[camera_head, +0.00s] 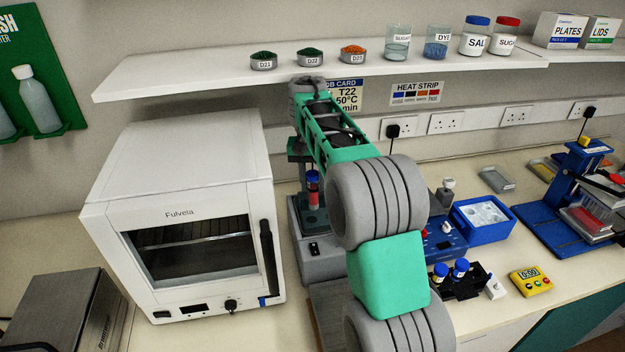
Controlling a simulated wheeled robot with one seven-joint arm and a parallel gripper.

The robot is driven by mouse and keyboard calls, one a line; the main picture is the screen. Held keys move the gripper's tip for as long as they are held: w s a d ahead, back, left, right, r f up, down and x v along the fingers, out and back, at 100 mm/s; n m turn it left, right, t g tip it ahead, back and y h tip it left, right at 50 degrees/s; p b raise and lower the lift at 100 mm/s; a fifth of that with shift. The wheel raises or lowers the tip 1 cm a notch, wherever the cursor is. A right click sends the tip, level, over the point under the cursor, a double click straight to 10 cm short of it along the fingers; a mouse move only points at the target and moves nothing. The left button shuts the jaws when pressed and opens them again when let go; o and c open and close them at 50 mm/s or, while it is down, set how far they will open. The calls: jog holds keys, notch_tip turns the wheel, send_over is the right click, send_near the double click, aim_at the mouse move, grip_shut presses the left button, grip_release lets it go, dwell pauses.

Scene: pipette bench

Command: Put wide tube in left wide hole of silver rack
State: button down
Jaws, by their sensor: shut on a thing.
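The tube (313,188), with a blue cap and red contents, is upright below the far end of my arm. My gripper (302,158) is at its cap, small and dark in this view and partly hidden by my own arm, and is shut on the tube. The tube is just above or in front of a grey bench device (307,262) with a green part; I cannot tell whether they touch. I cannot make out a silver rack with wide holes; my arm covers much of the middle of the bench.
A white oven (190,215) stands left of the tube. A shelf (200,78) with dishes and jars runs above. A black rack (465,290) with blue-capped tubes, a blue tray (487,238) and a yellow timer (530,281) are at right.

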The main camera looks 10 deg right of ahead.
aim_at(312, 204)
jog(key=shift+w+a+f+b, duration=0.1)
jog(key=shift+w+f+b, duration=0.05)
jog(key=shift+f+b, duration=0.35)
jog(key=shift+w+a+f+b, duration=0.15)
jog(key=shift+f+b, duration=0.2)
jog(key=shift+f, duration=0.2)
notch_tip(312, 204, down, 5)
jog(key=b, duration=0.5)
jog(key=shift+s+d, duration=0.1)
jog(key=shift+s, duration=0.05)
jog(key=shift+f+b, duration=0.4)
jog(key=shift+f, duration=0.1)
jog(key=shift+f, duration=0.1)
jog(key=shift+f+b, duration=0.85)
jog(key=shift+f, duration=0.05)
jog(key=shift+f, duration=0.15)
jog(key=c, duration=1)
grip_release()
jog(key=shift+d, duration=0.1)
jog(key=shift+o, duration=0.2)
